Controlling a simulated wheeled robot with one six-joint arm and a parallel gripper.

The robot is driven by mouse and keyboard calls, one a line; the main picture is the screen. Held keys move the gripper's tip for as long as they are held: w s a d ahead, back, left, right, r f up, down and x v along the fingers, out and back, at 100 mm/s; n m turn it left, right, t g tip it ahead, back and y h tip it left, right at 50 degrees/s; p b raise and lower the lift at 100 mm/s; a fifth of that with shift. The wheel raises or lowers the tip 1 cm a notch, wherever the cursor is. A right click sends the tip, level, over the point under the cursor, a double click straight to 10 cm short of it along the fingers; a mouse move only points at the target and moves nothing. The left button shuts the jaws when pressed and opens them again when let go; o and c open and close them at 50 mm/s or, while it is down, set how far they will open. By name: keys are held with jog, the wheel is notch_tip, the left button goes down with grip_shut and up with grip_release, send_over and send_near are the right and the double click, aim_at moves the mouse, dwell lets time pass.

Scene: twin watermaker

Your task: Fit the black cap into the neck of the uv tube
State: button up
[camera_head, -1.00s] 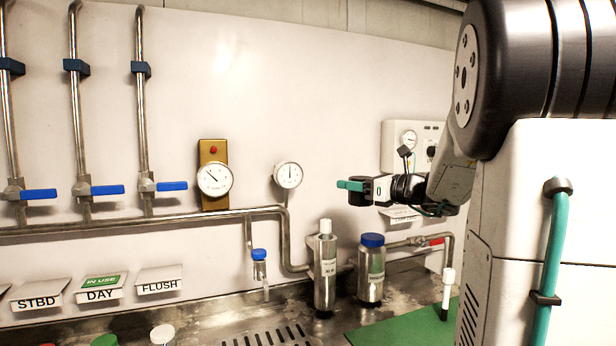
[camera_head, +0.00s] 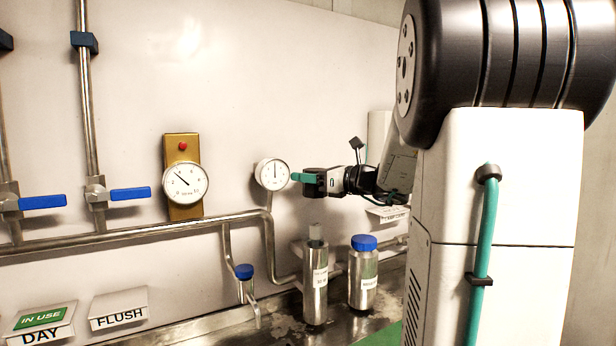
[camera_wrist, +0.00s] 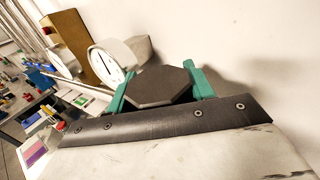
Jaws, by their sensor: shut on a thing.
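My gripper (camera_head: 303,178) reaches left from my arm, in front of the white wall. In the wrist view its two teal fingers (camera_wrist: 158,70) are shut on a black hexagonal piece, the black cap (camera_wrist: 158,87). The cap is hidden in the head view. A tall steel cylinder (camera_head: 316,285) with a pale top stands upright on the steel counter, below the gripper and well apart from it. It looks like the uv tube, but its label is too small to read. Whether its neck is open cannot be told.
A steel bottle with a blue lid (camera_head: 363,275) stands right of the cylinder. A round gauge (camera_head: 272,174) on a pipe is close beside the fingertips. A brass-plated gauge (camera_head: 184,184), blue-handled valves (camera_head: 130,194) and a small blue-topped tap (camera_head: 244,280) are further left.

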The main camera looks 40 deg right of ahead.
send_over(321, 226)
jog(key=x, duration=0.3)
jog(key=shift+a+f, duration=0.1)
jog(key=shift+f, duration=2.8)
jog(key=shift+f, duration=3.35)
jog(key=o, duration=0.9)
jog(key=v, duration=0.7)
jog(key=shift+s, duration=0.35)
